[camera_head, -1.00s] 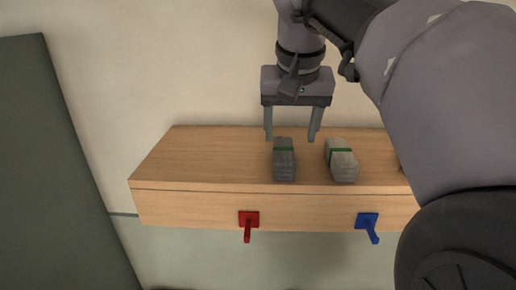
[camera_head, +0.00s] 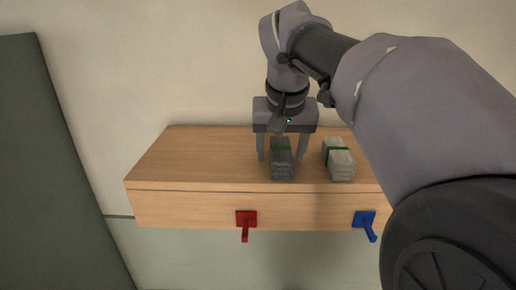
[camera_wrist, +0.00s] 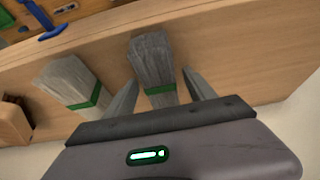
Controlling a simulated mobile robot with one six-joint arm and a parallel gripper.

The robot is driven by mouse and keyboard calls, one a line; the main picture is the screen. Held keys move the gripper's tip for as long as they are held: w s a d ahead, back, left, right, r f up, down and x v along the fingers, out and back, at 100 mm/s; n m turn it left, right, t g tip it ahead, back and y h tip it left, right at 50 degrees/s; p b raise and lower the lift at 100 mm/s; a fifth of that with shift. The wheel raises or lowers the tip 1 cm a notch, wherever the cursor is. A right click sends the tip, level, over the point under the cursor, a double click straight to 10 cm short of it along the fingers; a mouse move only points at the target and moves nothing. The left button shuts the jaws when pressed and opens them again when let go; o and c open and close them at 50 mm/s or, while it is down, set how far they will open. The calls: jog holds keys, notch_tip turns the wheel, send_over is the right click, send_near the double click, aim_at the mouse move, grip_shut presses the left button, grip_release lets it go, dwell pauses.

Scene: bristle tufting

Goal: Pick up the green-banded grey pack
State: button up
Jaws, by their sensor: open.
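A dark grey pack with a green band (camera_head: 281,168) lies on a wooden shelf (camera_head: 190,160). It also shows in the wrist view (camera_wrist: 151,60), between my fingers. A lighter grey pack, also green-banded (camera_head: 339,160), lies to its right; in the wrist view it is at the left (camera_wrist: 68,78). My gripper (camera_head: 281,157) is open, pointing down, with one finger on each side of the dark pack's far end. Whether the fingers touch the pack cannot be told.
A red hook (camera_head: 246,220) and a blue hook (camera_head: 366,222) stick out from the shelf front. The wall is close behind the shelf. A brown wooden piece (camera_wrist: 12,122) sits beyond the lighter pack in the wrist view. The shelf's left part is clear.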

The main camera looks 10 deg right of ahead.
jog(key=shift+f, duration=0.1)
jog(key=shift+c, duration=0.2)
grip_shut()
